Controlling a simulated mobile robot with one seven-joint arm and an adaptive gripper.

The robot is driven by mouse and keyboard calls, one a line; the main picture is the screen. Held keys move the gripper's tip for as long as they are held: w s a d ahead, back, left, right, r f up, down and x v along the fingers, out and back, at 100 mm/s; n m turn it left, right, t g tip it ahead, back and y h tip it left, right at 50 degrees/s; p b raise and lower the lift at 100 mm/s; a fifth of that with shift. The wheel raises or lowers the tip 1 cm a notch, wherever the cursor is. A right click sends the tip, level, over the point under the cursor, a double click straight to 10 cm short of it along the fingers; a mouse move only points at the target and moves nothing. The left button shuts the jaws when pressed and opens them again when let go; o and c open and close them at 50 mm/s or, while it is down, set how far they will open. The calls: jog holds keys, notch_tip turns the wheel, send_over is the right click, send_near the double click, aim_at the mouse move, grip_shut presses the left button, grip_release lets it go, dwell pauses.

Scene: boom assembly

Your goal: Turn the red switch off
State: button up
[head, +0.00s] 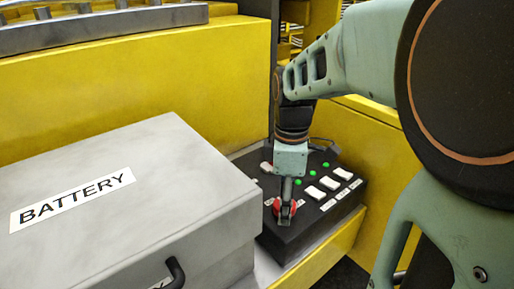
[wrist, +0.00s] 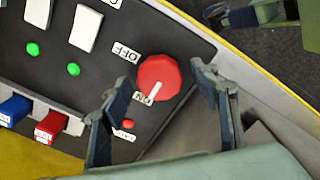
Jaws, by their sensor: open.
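The red switch (wrist: 160,72) is a round red knob on a dark control panel (wrist: 100,100). Its white pointer line points down-left toward the ON label (wrist: 143,97); the OFF label (wrist: 125,52) is to its upper left. In the head view the red switch (head: 277,208) is partly hidden by my gripper (head: 286,218), which points down over it. In the wrist view my gripper (wrist: 160,75) is open, with one finger on each side of the knob. I cannot tell whether the fingers touch it.
A grey box marked BATTERY (head: 130,190) stands close to the panel's left. The panel also bears white switches (wrist: 86,28), green lights (wrist: 74,69), a small red light (wrist: 128,124), and blue (wrist: 14,108) and red (wrist: 50,127) connectors. Yellow walls (head: 130,85) surround it.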

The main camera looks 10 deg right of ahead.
jog(key=shift+c, duration=0.4)
jog(key=c, duration=1.1)
jog(key=shift+m, duration=0.4)
jog(key=m, duration=0.8)
jog(key=shift+m, duration=0.3)
jog(key=m, duration=0.4)
jog(key=shift+m, duration=2.2)
